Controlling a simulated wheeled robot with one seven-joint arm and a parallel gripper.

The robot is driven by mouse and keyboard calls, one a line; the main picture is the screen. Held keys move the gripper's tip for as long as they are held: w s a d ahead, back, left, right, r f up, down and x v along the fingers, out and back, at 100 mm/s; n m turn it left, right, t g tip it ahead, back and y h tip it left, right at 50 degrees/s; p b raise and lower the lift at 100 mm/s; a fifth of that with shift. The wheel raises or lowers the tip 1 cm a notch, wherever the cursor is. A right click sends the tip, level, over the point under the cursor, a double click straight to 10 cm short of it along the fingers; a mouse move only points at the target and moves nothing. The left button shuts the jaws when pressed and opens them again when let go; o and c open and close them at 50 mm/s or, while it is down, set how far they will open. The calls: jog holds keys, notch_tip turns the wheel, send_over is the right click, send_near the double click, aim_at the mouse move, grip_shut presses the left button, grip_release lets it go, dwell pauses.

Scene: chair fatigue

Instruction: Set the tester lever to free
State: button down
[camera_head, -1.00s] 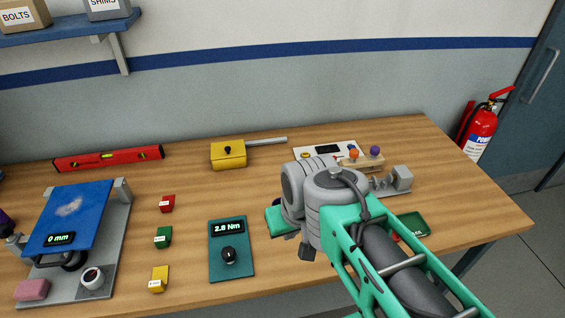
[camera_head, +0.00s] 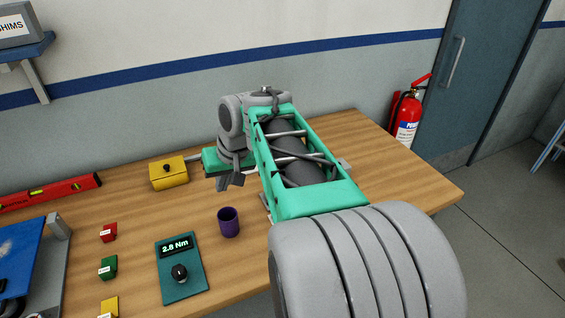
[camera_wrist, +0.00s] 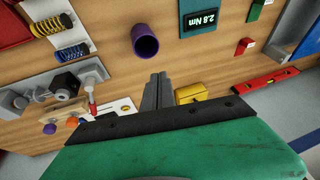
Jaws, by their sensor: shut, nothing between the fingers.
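The tester is largely hidden by my arm in the head view. The wrist view shows a grey fixture (camera_wrist: 60,86) at left, with a white panel (camera_wrist: 122,109) beside it. A small red and white upright part (camera_wrist: 91,102) stands at the fixture's end; I cannot tell whether it is the lever, or its setting. My gripper (camera_wrist: 158,78) is shut and empty, above the table to the right of the panel in the wrist view. In the head view my gripper (camera_head: 227,184) is partly hidden by my arm.
A purple cup (camera_head: 228,222) stands near a torque display (camera_head: 181,268). A yellow box (camera_head: 169,173) is left of my gripper. Orange (camera_wrist: 72,123) and purple (camera_wrist: 50,128) knobs and two springs (camera_wrist: 72,52) lie near the fixture. Bare tabletop (camera_head: 375,150) shows at right.

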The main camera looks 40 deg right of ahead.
jog(key=s+d+m+t, duration=0.1)
jog(key=d+m, duration=0.1)
jog(key=d, duration=1.2)
jog(key=s+d+m+t, duration=0.1)
jog(key=d+m, duration=0.1)
jog(key=d, duration=1.2)
jog(key=shift+s+d+f+b, duration=0.3)
jog(key=shift+s, duration=0.05)
jog(key=shift+w+a+f+p, duration=0.15)
jog(key=shift+w+a+f, duration=0.5)
jog(key=shift+w+f, duration=0.8)
jog(key=shift+w+a+f+p, duration=0.15)
jog(key=shift+w+a+f, duration=0.45)
jog(key=shift+w+f, duration=0.85)
jog(key=shift+w+a+f+p, duration=0.15)
jog(key=shift+w+a+f, duration=0.5)
jog(key=shift+w+f, duration=0.75)
jog(key=shift+s+f, duration=0.2)
